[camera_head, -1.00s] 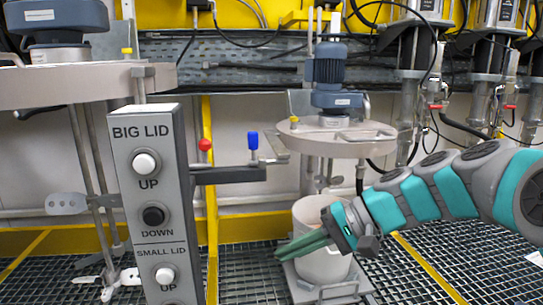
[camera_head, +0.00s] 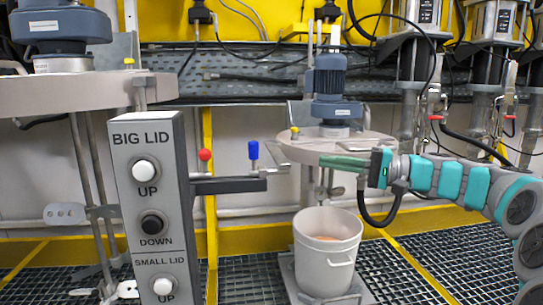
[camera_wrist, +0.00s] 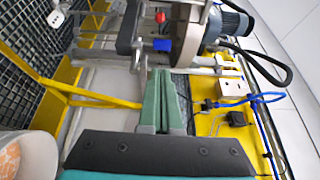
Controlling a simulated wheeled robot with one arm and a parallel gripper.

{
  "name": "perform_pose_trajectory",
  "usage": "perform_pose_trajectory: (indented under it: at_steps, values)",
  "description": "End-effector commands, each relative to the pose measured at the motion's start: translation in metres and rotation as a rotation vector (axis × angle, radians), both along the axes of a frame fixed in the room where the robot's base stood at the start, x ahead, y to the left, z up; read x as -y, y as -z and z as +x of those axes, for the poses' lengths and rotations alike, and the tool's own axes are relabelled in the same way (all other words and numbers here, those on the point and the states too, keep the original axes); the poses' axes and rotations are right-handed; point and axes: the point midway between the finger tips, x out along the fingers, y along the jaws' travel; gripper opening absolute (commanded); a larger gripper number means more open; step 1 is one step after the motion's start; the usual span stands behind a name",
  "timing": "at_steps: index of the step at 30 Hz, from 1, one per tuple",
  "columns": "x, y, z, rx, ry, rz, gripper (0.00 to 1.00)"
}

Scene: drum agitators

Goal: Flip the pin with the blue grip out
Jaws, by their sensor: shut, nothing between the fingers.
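The pin with the blue grip (camera_head: 253,150) stands upright at the right end of a dark bracket (camera_head: 228,185) beside the button panel. A pin with a red grip (camera_head: 205,155) stands upright to its left. My gripper (camera_head: 323,160) is shut and empty, to the right of the blue grip, at about its height in the picture and apart from it. In the wrist view, my green fingers (camera_wrist: 163,75) lie together and point toward the blue grip (camera_wrist: 162,45), with the red grip (camera_wrist: 160,17) beyond it.
The small lid (camera_head: 300,147) with its blue motor (camera_head: 330,80) is close to my fingers. A white bucket (camera_head: 325,265) stands below my gripper. The button panel (camera_head: 158,210) and big lid (camera_head: 80,90) are at the left. Several pumps (camera_head: 420,60) stand at the back right.

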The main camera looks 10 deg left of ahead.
Motion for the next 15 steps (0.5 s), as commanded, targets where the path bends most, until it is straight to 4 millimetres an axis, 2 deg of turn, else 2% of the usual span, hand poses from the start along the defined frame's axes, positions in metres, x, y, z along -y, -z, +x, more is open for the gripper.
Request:
perform_pose_trajectory:
  at_steps: [5,8,15]
  values:
    - [-0.003,0.0,0.0,0.0,-0.001,-0.001,0.0]
    - [-0.012,0.0,0.001,0.001,-0.003,-0.002,0.0]
    - [-0.054,-0.002,0.008,0.0,-0.001,-0.003,0.0]
